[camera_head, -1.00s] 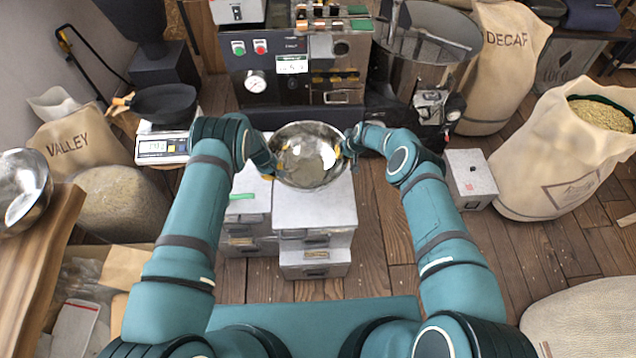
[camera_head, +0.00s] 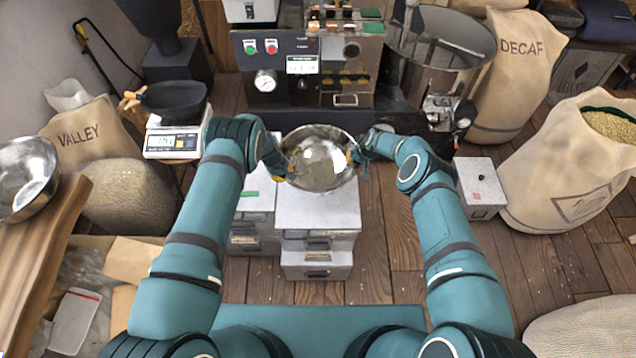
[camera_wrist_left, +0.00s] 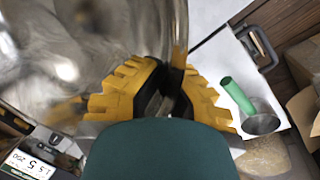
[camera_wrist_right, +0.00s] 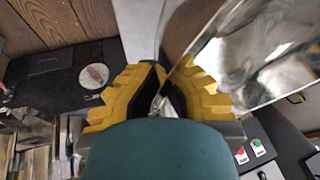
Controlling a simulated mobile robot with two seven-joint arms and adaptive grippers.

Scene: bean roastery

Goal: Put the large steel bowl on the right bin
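The large steel bowl (camera_head: 318,165) is shiny and round, and it is level or nearly so between my two grippers. My left gripper (camera_head: 284,168) is shut on its left rim; the yellow fingers pinch the rim in the left wrist view (camera_wrist_left: 168,85). My right gripper (camera_head: 357,152) is shut on its right rim, also seen in the right wrist view (camera_wrist_right: 168,88). The right bin (camera_head: 318,212), a pale box with drawers, stands below the bowl's near side. I cannot tell whether the bowl touches it. The left bin (camera_head: 256,200) is beside it, with a green-handled scoop (camera_wrist_left: 237,97) on top.
Another steel bowl (camera_head: 25,178) sits on a wooden table (camera_head: 40,265) at left. A scale (camera_head: 175,142) with a black pan is behind left. A roaster panel (camera_head: 300,70) stands behind the bowl. A grey box (camera_head: 480,185) and sacks (camera_head: 570,165) are at right.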

